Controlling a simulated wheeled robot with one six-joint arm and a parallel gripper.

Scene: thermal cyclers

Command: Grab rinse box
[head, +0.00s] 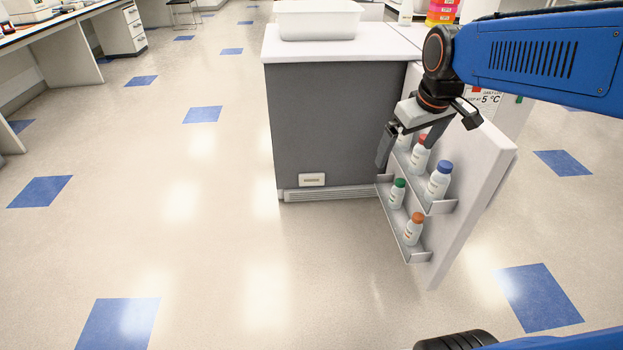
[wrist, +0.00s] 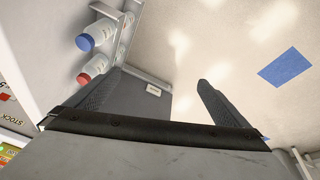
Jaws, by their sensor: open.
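I cannot read any label that names the rinse box. A white open tub (head: 318,20) stands on the white top of a grey cabinet in the head view, and I cannot tell whether it is the rinse box. My gripper (head: 411,148) is open and points down beside the inner side of an open door (head: 470,190), near the bottles on its racks. In the wrist view the two dark fingers of my gripper (wrist: 160,80) are apart with nothing between them. The tub does not show in the wrist view.
Capped white bottles stand on the door racks, including a blue-capped one (head: 438,180) and an orange-capped one (head: 413,229). The grey cabinet (head: 335,130) stands left of the door. Coloured boxes (head: 441,12) stand at the back right. The floor left of the cabinet is clear.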

